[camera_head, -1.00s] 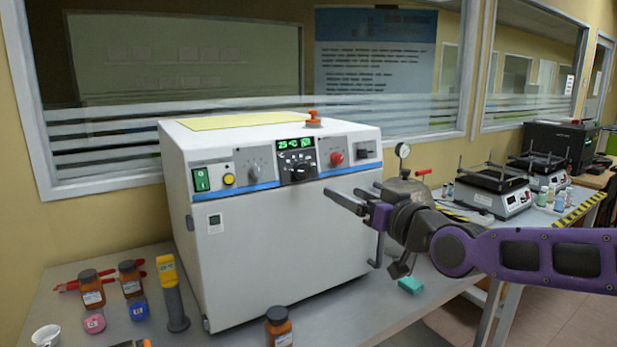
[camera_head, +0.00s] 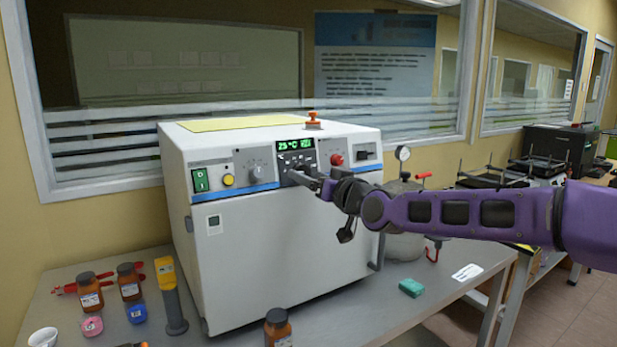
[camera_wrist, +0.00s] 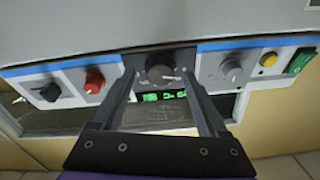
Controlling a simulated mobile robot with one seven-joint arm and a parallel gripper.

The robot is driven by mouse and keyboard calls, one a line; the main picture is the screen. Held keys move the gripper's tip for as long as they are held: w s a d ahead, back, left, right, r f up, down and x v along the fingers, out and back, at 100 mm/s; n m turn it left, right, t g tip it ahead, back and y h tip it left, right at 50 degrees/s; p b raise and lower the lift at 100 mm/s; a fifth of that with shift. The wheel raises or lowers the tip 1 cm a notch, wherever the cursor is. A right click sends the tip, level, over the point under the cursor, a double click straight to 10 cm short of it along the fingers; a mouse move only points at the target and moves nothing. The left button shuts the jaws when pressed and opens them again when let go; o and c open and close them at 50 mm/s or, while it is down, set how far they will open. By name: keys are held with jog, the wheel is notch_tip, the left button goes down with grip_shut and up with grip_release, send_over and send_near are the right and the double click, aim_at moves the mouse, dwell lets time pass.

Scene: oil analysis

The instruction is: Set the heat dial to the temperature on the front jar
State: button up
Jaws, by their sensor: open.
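The heat dial (camera_wrist: 160,69) is a round dark knob with a pale mark, on the black panel of a white oven (camera_head: 280,255). Above it, the green display (camera_head: 296,145) reads 25 °C. My gripper (camera_head: 302,177) is open at the panel. In the wrist view, which looks upside down, its fingers stand either side of the dial; I cannot tell whether they touch it. In the head view my gripper partly hides the dial. The front jar (camera_head: 278,330) is brown with a dark cap, cut off by the bottom edge; its label is unreadable.
A grey knob (camera_head: 257,172) and a red knob (camera_head: 336,159) flank the dial panel. A green switch (camera_head: 200,180) and yellow button (camera_head: 228,180) are further left.

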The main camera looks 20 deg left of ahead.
jog(key=shift+w+a, duration=0.35)
jog(key=shift+a, duration=0.05)
grip_shut()
